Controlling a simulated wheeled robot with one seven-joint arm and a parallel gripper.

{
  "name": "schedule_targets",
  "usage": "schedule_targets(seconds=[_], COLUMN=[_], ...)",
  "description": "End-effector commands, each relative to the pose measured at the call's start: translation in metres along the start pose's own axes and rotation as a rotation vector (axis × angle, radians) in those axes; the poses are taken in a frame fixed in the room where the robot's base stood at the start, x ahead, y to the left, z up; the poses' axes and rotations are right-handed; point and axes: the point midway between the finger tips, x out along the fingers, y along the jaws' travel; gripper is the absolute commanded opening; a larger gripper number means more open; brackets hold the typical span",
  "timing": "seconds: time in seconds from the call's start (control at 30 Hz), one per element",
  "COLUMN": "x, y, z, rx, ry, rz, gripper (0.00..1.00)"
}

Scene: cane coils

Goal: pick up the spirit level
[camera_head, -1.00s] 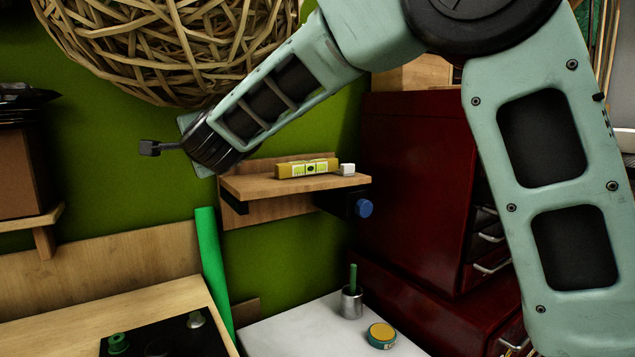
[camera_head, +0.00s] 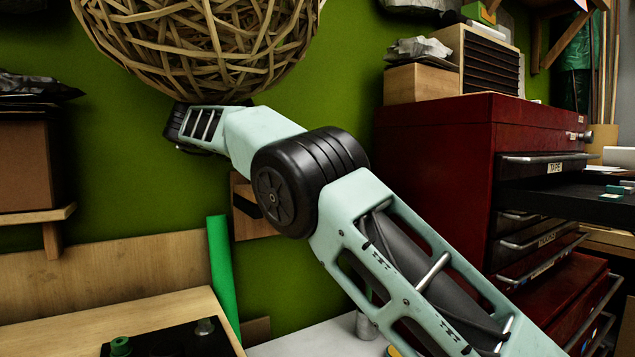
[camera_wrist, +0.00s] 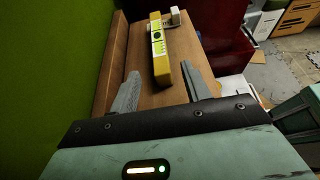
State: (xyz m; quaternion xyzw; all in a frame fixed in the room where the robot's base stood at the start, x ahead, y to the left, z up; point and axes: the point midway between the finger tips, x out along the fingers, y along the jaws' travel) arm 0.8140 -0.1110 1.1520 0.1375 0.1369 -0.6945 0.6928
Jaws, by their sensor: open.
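The yellow spirit level (camera_wrist: 159,60) lies on the small wooden shelf (camera_wrist: 117,65) in the wrist view, with a pale label and dark marks on its face. My gripper (camera_wrist: 163,88) is open in the wrist view, its two grey fingers apart. The near end of the level shows between and just beyond the fingertips. I cannot tell the height of the fingers above the shelf. In the head view my arm hides the level and most of the shelf, and the gripper itself does not show.
A small white block (camera_wrist: 175,14) sits by the level's far end. The green wall (camera_wrist: 50,60) is close on the left. A red tool cabinet (camera_head: 435,150) stands right of the shelf, with a drawer open. A woven cane ball (camera_head: 200,45) hangs above my arm.

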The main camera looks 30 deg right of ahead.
Motion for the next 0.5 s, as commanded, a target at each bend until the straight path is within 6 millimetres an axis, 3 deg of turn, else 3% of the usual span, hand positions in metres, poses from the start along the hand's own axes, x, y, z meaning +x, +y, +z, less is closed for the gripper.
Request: schedule_targets(seconds=[0.5], x=[0.066], y=[-0.001], z=[-0.001], rx=[0.001], ry=[0.001], rz=[-0.003], gripper=[0.47])
